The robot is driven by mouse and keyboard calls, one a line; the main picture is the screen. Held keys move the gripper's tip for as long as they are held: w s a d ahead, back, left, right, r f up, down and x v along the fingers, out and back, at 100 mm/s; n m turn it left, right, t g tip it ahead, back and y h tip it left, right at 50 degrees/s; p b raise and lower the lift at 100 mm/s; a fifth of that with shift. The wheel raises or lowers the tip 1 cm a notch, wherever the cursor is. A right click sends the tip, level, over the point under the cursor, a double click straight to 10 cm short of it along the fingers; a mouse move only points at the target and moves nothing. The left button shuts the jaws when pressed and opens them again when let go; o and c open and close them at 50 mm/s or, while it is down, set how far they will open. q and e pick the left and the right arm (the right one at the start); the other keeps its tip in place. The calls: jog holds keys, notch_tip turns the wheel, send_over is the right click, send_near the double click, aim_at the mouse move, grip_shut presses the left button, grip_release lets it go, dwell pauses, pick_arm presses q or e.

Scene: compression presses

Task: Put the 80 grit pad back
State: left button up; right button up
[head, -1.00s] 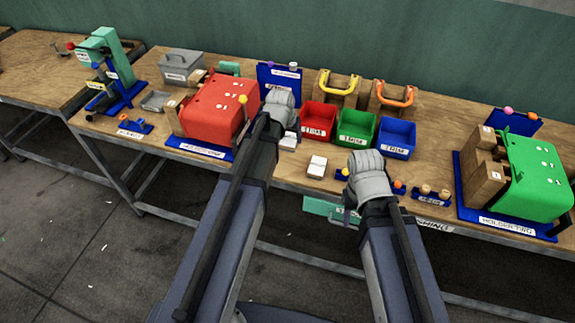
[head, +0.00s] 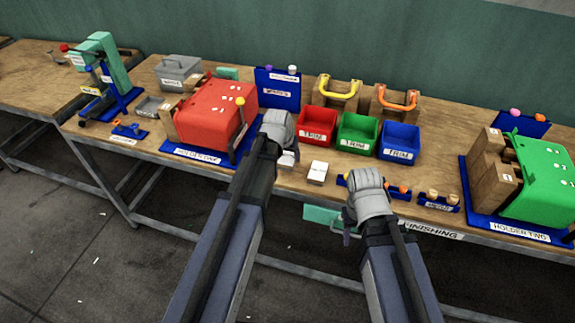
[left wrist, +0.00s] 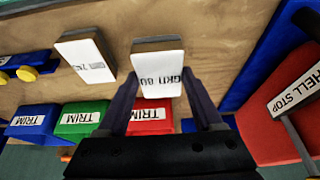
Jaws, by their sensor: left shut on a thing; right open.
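The 80 grit pad (left wrist: 158,74) is a white block with a dark layer and a "GRIT 80" label. My left gripper (left wrist: 160,92) is shut on it, one finger along each side. In the head view the pad (head: 288,159) shows just right of my left wrist, over the bench's front part; I cannot tell whether it touches the wood. A second white pad (head: 317,172) lies on the bench to its right and also shows in the left wrist view (left wrist: 87,56). My right gripper (head: 349,232) is open and empty at the front edge; its fingers are partly hidden.
Red (head: 316,128), green (head: 357,134) and blue (head: 399,141) bins stand behind the pads. A red holder (head: 212,114) is left of my left gripper; a green holder (head: 543,180) is far right. Small blue racks (head: 438,202) line the front edge. Bare wood surrounds the second pad.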

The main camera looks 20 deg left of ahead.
aim_at(287, 159)
pick_arm(q)
jog(key=shift+f+b, duration=1.6)
jog(key=shift+f, duration=0.15)
jog(key=shift+f, duration=0.1)
jog(key=shift+f, duration=0.15)
jog(key=o, duration=1.2)
jog(key=p+v, duration=1.1)
jog(key=v, duration=0.2)
jog(key=s+d+f+m+g, duration=0.1)
jog(key=s+d+g, duration=0.1)
jog(key=s+d, duration=0.4)
jog(key=s+d+f+m+g+y, duration=0.1)
jog(key=s+d+m+g, duration=0.1)
jog(key=s+d, duration=0.5)
jog(key=s+g, duration=0.1)
jog(key=s, duration=0.4)
jog(key=shift+s+d+y, duration=0.15)
jog(key=shift+d+y, duration=0.1)
jog(key=shift+y, duration=0.05)
